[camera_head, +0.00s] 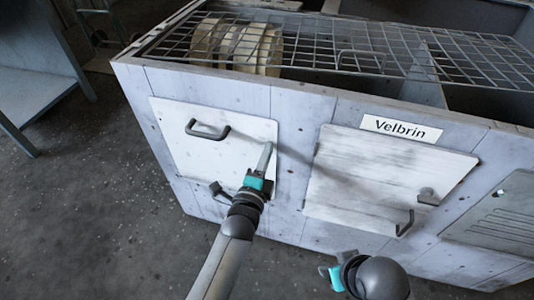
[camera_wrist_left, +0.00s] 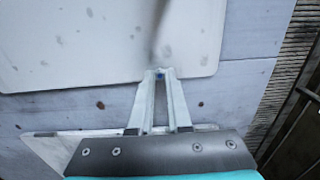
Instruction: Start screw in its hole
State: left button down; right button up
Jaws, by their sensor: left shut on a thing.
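My left gripper (camera_head: 267,148) is at the right edge of the left white cover panel (camera_head: 195,140) on the blower housing (camera_head: 294,115). In the left wrist view its fingertips (camera_wrist_left: 159,73) are drawn together by the panel's edge (camera_wrist_left: 100,40). A tiny blue-dark thing, likely the screw (camera_wrist_left: 159,76), shows between the tips; most of it is hidden. I cannot tell whether it touches the panel, and I see no hole clearly. My right gripper (camera_head: 334,277) is low in the head view, partly cut off from sight, with its fingers not clear.
The left panel has a dark handle (camera_head: 207,131). A second white panel (camera_head: 385,180) with a handle (camera_head: 405,224) sits to its right, below the "Velbrin" label (camera_head: 401,128). A wire grate (camera_head: 340,45) covers the top. A table (camera_head: 35,75) stands at far left; floor between is open.

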pick_arm(q)
jog(key=shift+w, duration=0.1)
jog(key=c, duration=0.8)
grip_release()
jog(key=o, duration=0.5)
jog(key=shift+d, duration=0.1)
jog(key=p+v, duration=0.4)
jog(key=v, duration=0.4)
